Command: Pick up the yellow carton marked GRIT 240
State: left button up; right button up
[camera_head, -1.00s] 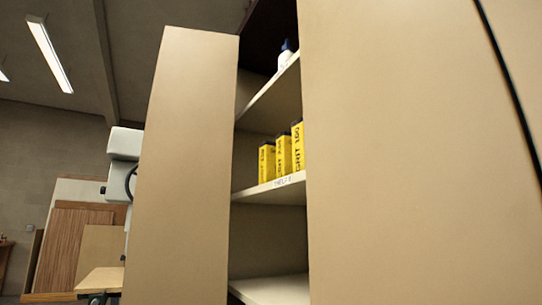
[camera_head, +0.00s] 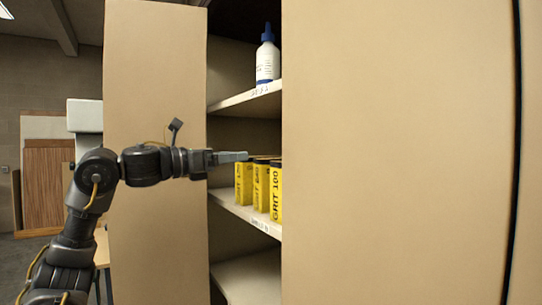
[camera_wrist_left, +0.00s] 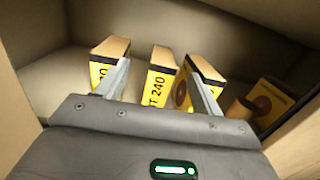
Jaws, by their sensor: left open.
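The yellow carton marked GRIT 240 shows in the left wrist view (camera_wrist_left: 160,86) as an upright carton with "T 240" legible, standing between the two finger lines of my left gripper (camera_wrist_left: 160,88). In the head view several yellow cartons stand in a row on the middle shelf; the front one reads GRIT 100 (camera_head: 276,192), and the labels behind it are hard to read. My left gripper (camera_head: 243,156) is open and empty, reaching in from the left at the height of the carton tops. Contact with the cartons cannot be told. My right gripper is out of view.
In the wrist view, neighbouring cartons stand left (camera_wrist_left: 103,72) and right (camera_wrist_left: 207,76), close to the fingers. A box with a brown disc (camera_wrist_left: 270,98) lies further right. The cabinet's left door (camera_head: 150,235) and right panel (camera_head: 390,160) flank the opening. A white bottle (camera_head: 267,62) stands above.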

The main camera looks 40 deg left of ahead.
aim_at(257, 161)
pick_arm(q)
jog(key=shift+w+d+f+g, duration=0.4)
jog(key=shift+w+d+f, duration=0.05)
jog(key=shift+f, duration=0.2)
jog(key=shift+w, duration=0.1)
jog(key=p+x, duration=0.2)
jog(key=x, duration=0.2)
jog(key=shift+w+d, duration=0.15)
jog(key=shift+w, duration=0.15)
jog(key=shift+w+d, duration=0.15)
jog(key=shift+w, duration=0.3)
jog(key=shift+w+d, duration=0.1)
jog(key=shift+d, duration=0.05)
jog(key=p+x, duration=0.2)
jog(key=x, duration=0.3)
jog(key=shift+d+f+p, duration=0.1)
jog(key=shift+f+p, duration=0.1)
jog(key=shift+p, duration=0.15)
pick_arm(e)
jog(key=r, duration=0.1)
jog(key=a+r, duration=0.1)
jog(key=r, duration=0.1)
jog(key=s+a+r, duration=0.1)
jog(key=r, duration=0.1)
pick_arm(q)
jog(key=shift+s, duration=0.25)
jog(key=shift+c, duration=0.9)
jog(key=shift+r, duration=0.1)
grip_shut()
